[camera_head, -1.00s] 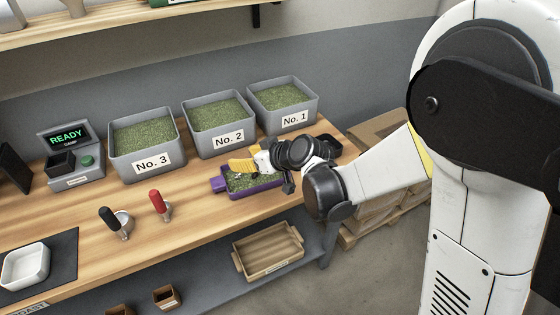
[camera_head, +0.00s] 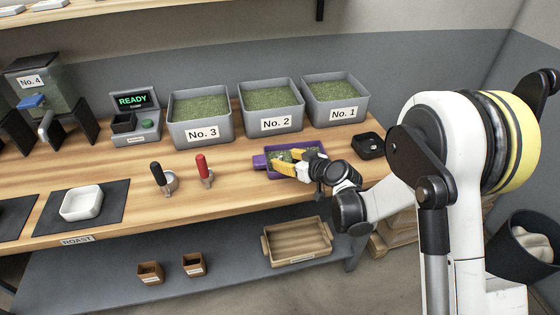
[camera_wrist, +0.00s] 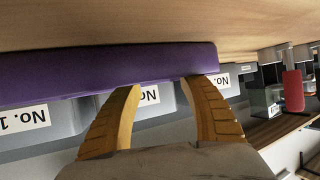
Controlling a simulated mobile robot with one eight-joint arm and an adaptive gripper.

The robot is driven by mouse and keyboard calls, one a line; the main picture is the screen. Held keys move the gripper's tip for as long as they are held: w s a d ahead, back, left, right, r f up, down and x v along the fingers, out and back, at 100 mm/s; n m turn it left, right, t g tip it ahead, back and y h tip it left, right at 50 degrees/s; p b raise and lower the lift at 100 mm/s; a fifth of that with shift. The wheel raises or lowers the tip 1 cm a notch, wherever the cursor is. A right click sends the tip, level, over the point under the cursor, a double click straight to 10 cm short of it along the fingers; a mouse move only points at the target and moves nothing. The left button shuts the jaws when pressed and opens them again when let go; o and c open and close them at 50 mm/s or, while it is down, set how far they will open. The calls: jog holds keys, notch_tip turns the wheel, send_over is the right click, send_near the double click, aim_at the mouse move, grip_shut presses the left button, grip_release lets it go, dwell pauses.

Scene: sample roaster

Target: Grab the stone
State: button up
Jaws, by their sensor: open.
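No stone can be made out in either view; the tray's contents are small and partly covered by my gripper. My gripper (camera_head: 288,159), with yellow fingers, is low over the tray, coming from the right. In the wrist view, which is upside down, the spread fingers (camera_wrist: 162,86) are close to the tray's purple wall (camera_wrist: 100,72), with nothing seen between them. Whether they touch it is unclear.
Grey bins No. 1 (camera_head: 336,104), No. 2 (camera_head: 270,111) and No. 3 (camera_head: 200,122) stand behind. A small black dish (camera_head: 369,146) is right of the tray. Red-handled (camera_head: 202,166) and black-handled (camera_head: 157,174) tools stand to the left. A wooden tray (camera_head: 297,242) lies on the lower shelf.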

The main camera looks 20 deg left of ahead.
aim_at(280, 157)
jog(key=shift+b+x, duration=0.5)
jog(key=shift+x, duration=1.15)
jog(key=shift+f, duration=0.2)
jog(key=c, duration=0.9)
jog(key=shift+r, duration=0.1)
